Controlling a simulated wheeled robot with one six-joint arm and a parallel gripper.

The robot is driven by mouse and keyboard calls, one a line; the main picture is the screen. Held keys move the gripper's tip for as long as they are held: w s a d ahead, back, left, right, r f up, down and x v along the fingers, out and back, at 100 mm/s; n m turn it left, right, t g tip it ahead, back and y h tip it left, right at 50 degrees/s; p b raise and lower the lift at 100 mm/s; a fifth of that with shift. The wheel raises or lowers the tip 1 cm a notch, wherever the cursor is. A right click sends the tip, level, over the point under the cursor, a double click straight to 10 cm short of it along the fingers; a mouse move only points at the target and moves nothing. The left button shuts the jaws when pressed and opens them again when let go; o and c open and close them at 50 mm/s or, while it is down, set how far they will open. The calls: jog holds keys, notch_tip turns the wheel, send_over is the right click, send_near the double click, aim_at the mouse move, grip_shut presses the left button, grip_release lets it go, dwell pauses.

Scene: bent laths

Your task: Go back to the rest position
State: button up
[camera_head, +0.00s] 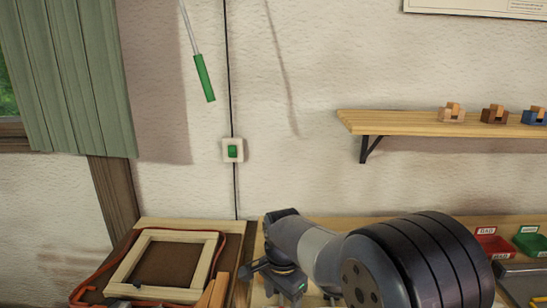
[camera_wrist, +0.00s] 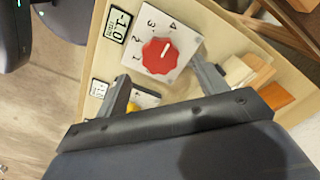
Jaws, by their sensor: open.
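My gripper (camera_wrist: 161,72) is open and empty in the wrist view, its two fingers spread apart. Beyond and between the fingers is a red dial knob (camera_wrist: 158,56) on a pale plate marked with numbers. A small display reading about -1.0 (camera_wrist: 118,25) is beside the plate. Part of a second display (camera_wrist: 98,88) and a bit of yellow show by the left finger. In the head view my arm reaches over the bench from the lower right, and its bulk hides much of the bench top. I cannot tell the jaws there.
A wooden frame (camera_head: 145,258) lies on a brown board at left. Wooden pieces (camera_wrist: 250,75) lie right of the dial. A wall shelf (camera_head: 430,124) carries several small blocks. Red (camera_head: 492,243) and green (camera_head: 530,240) bins stand at right. A green-handled tool (camera_head: 204,78) hangs above a switch (camera_head: 233,151).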

notch_tip(320, 180, down, 5)
jog(key=shift+r, duration=0.2)
jog(key=n, duration=0.6)
jog(key=shift+r, duration=0.1)
jog(key=n, duration=0.6)
jog(key=shift+n, duration=0.3)
jog(key=n+b, duration=0.1)
jog(key=n, duration=1.1)
jog(key=shift+b, duration=0.4)
